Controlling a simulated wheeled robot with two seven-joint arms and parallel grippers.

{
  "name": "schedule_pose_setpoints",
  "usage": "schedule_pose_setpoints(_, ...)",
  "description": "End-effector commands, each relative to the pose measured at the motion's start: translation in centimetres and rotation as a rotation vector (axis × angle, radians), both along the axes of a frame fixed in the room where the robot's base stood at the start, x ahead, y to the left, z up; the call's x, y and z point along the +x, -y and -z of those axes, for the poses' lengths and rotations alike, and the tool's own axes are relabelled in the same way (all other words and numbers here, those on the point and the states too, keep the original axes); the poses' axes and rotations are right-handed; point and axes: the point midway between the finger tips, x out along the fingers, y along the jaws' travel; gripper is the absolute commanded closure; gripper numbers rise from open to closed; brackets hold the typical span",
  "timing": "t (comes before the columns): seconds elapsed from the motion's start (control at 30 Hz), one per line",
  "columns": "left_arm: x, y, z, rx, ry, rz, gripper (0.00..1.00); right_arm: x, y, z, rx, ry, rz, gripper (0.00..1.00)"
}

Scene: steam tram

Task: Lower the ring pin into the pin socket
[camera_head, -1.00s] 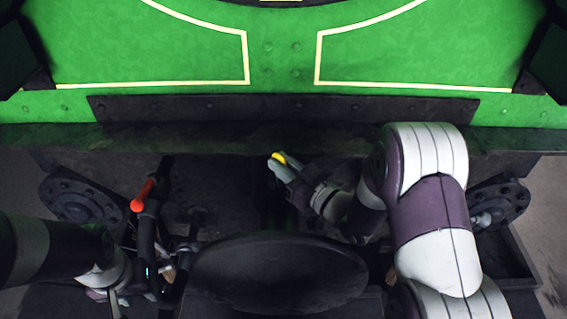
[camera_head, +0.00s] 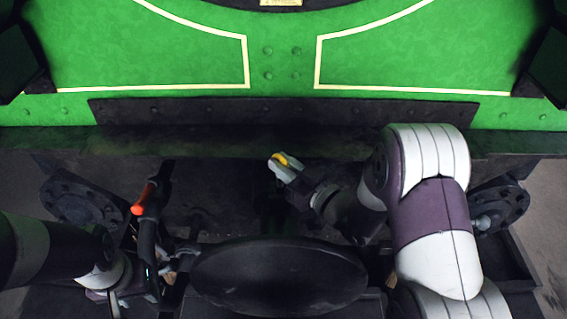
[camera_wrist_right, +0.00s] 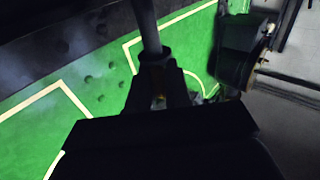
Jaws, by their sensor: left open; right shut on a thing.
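The ring pin shows in the right wrist view as a grey rod with a dark collar (camera_wrist_right: 148,28), held between the fingers of my right gripper (camera_wrist_right: 158,92). In the head view my right gripper (camera_head: 284,167) is shut at the middle, in front of the dark beam, with a yellow part (camera_head: 286,160) at its tip. The rest of the pin is hard to make out there. My left gripper (camera_head: 165,270) is open at the lower left, beside a black upright bar. I cannot make out the pin socket; the area under the gripper is dark.
A dark round buffer plate (camera_head: 280,278) lies at the front middle. A black lever or hose with an orange end (camera_head: 139,208) stands near my left gripper. The dark beam (camera_head: 280,110) and green tram front (camera_head: 150,50) close off the back.

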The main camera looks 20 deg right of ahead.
Motion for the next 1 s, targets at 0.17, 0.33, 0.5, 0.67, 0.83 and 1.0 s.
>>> schedule_pose_setpoints(0.17, 0.0, 0.0, 0.2, 0.0, 0.0, 0.0, 0.57, 0.0, 0.0, 0.2, 0.0, 0.001, 0.0, 1.0)
schedule_pose_setpoints(0.33, 0.0, 0.0, 0.7, 0.0, 0.0, 0.0, 0.57, 0.0, 0.0, 0.8, 0.0, 0.001, 0.0, 1.0)
schedule_pose_setpoints(0.5, 0.0, 0.0, 1.1, 0.0, 0.0, 0.0, 0.57, 0.0, 0.0, 1.3, 0.0, 0.001, 0.0, 1.0)
schedule_pose_setpoints(0.67, 0.0, 0.0, 1.6, 0.0, 0.0, 0.0, 0.57, 0.0, 0.0, 1.8, 0.0, 0.001, 0.0, 1.0)
schedule_pose_setpoints(0.83, 0.0, 0.0, 2.0, 0.0, 0.0, 0.0, 0.57, 0.0, 0.0, 2.3, 0.0, 0.001, 0.0, 1.0)
schedule_pose_setpoints(1.0, 0.0, 0.0, 2.4, 0.0, 0.0, 0.0, 0.57, 0.0, 0.0, 2.8, 0.0, 0.001, 0.0, 1.0)
